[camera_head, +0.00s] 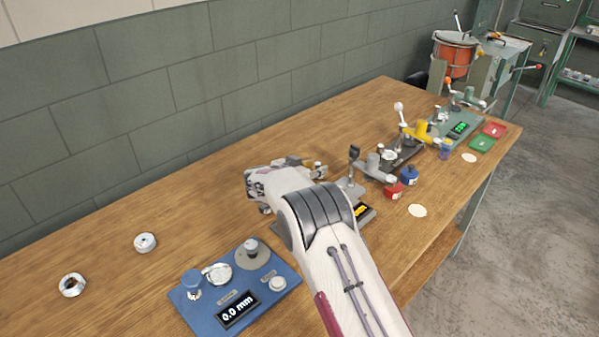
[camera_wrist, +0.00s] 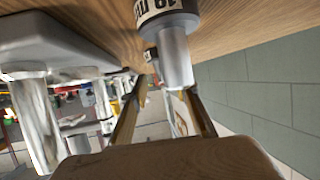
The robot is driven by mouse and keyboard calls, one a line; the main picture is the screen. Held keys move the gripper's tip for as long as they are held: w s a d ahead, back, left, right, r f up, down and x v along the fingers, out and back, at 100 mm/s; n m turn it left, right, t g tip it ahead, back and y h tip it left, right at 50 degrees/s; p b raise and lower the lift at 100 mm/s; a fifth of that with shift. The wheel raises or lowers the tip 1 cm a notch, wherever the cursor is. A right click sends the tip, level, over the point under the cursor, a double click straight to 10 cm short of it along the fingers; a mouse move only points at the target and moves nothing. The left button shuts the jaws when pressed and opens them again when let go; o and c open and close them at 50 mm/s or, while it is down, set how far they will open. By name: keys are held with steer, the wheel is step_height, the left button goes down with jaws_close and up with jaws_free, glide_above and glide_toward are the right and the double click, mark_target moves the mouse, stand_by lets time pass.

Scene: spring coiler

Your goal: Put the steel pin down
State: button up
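In the wrist view, which is turned so the bench is at the top, a smooth grey steel cylinder (camera_wrist: 176,60) that looks like the pin meets a wider white piece with a black-banded label (camera_wrist: 165,10) at the bench top. My gripper (camera_wrist: 165,84) has its two fingers apart near the cylinder's free end. The cylinder overlaps the right fingertip, and a gap shows beside the left one. Contact is unclear. In the head view my gripper (camera_head: 312,167) is low over the bench, mostly behind my arm, with a small grey piece at its tips.
A blue gauge base (camera_head: 240,300) reading 0.0 mm stands front left. Two round metal pieces (camera_head: 145,242) lie left of it. Lever fixtures (camera_head: 385,160), a red bottle (camera_head: 393,190) and a blue bottle (camera_head: 410,175) stand to the right. The bench (camera_head: 180,215) is clear back left.

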steer(key=shift+v, duration=4.3)
steer(key=shift+r, duration=0.1)
step_height(320, 180, up, 18)
steer(key=n+t+y, duration=0.2)
steer(key=t+y, duration=0.1)
steer(key=y, duration=0.2)
steer(key=s+d+r+n+y, duration=0.2)
steer(key=s+r+n+y, duration=0.25)
steer(key=s+r, duration=0.5)
steer(key=s+d+n+g+y, duration=0.1)
steer(key=s+d+g, duration=0.1)
steer(key=s, duration=0.7)
steer(key=s+d+g+y, duration=0.1)
steer(key=s+d+g, duration=0.15)
steer(key=s, duration=0.65)
steer(key=s+d+f+g+h, duration=0.1)
steer(key=s+d+f, duration=0.3)
steer(key=s, duration=0.4)
steer(key=s+d+f+g+h, duration=0.1)
steer(key=s+d+f, duration=0.2)
steer(key=s, duration=0.5)
steer(key=s+d+f+g+h, duration=0.2)
steer(key=s+d+f, duration=0.2)
steer(key=s, duration=0.5)
steer(key=shift+d+f+m, duration=0.35)
steer(key=shift+d, duration=0.25)
